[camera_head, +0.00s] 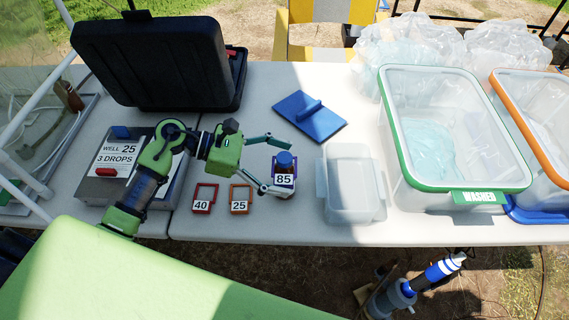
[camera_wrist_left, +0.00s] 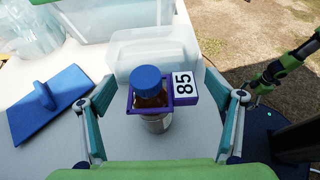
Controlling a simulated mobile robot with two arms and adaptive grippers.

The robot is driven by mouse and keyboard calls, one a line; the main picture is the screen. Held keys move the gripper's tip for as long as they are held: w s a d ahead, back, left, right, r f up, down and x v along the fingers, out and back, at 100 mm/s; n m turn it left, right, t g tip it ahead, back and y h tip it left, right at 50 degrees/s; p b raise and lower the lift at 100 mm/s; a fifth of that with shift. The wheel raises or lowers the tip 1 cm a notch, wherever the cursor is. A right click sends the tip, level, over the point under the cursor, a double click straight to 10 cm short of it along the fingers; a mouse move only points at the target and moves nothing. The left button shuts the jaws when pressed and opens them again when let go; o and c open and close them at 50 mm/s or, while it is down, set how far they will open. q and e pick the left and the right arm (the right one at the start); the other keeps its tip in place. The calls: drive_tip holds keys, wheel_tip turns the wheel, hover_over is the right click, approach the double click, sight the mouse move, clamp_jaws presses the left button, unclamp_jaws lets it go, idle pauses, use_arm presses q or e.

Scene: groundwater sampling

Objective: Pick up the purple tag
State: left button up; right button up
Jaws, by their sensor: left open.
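The purple tag (camera_head: 284,180) is a square frame with a white "85" label. It sits around the upper part of an amber bottle with a blue cap (camera_head: 284,160), which stands upright on the table. In the left wrist view the tag (camera_wrist_left: 185,88) and the blue cap (camera_wrist_left: 146,78) are near the middle. My left gripper (camera_head: 279,168) is open, with one finger on each side of the bottle and tag. In the left wrist view its fingers (camera_wrist_left: 175,92) are spread wide, with gaps to the tag on both sides.
A blue plate with a handle (camera_head: 309,117) lies behind. A green-rimmed "WASHED" bin (camera_head: 477,197) is farther right.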

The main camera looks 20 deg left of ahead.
use_arm(q)
drive_tip(key=shift+w+d+f, duration=0.15)
drive_tip(key=shift+d, duration=0.25)
drive_tip(key=c, duration=1)
